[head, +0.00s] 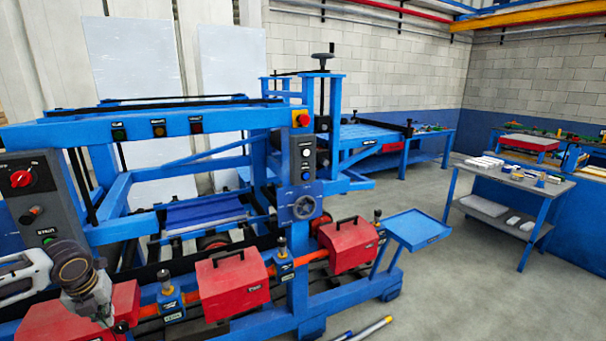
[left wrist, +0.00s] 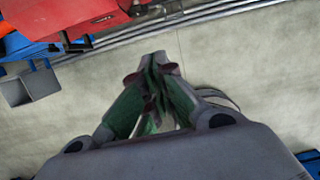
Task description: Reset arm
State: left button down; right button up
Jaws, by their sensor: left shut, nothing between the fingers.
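My left arm comes in at the lower left of the head view, with its gripper (head: 104,314) low in front of the blue machine (head: 250,120). In the left wrist view the same gripper (left wrist: 153,64) has its two green-sided fingers together at the tips, with nothing between them. Grey floor lies behind the fingers there. The gripper is close to a red box (head: 72,318) at the machine's front; whether they touch cannot be told. My right gripper is not in view.
More red boxes (head: 233,283) (head: 347,243) sit along the machine's front rail. A small blue tray (head: 417,228) sticks out at its right. A grey-topped cart (head: 515,178) stands at the right. Open floor (head: 450,290) lies between. Pipes (head: 370,327) lie at the bottom.

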pick_arm(q)
jog(key=w+a+f+n+t, duration=0.1)
jog(key=a+f+n, duration=0.4)
jog(key=f, duration=0.5)
jog(key=w+a+f+n+t, duration=0.1)
jog(key=a+f+n, duration=0.45)
jog(key=f, duration=0.45)
jog(key=s+f+n+y, duration=0.1)
jog(key=s+f+n, duration=0.35)
jog(key=f, duration=0.55)
jog(key=s+f+n, duration=0.3)
jog(key=s+f, duration=0.3)
jog(key=f, duration=0.5)
jog(key=s+d+f+n+g, duration=0.2)
jog(key=s+d+f+n, duration=0.4)
jog(key=s+d+f, duration=1.05)
jog(key=s+d+f+n+h, duration=0.1)
jog(key=s+d+f, duration=0.4)
jog(key=s+d, duration=0.3)
jog(key=s+d+f+n+g+h, duration=0.1)
jog(key=s+d+f+n, duration=0.1)
jog(key=s+d+f, duration=0.3)
jog(key=s+d, duration=0.3)
jog(key=d, duration=0.3)
jog(key=shift+s+d+g, duration=0.3)
jog(key=shift+s+d, duration=0.05)
jog(key=shift+s, duration=0.05)
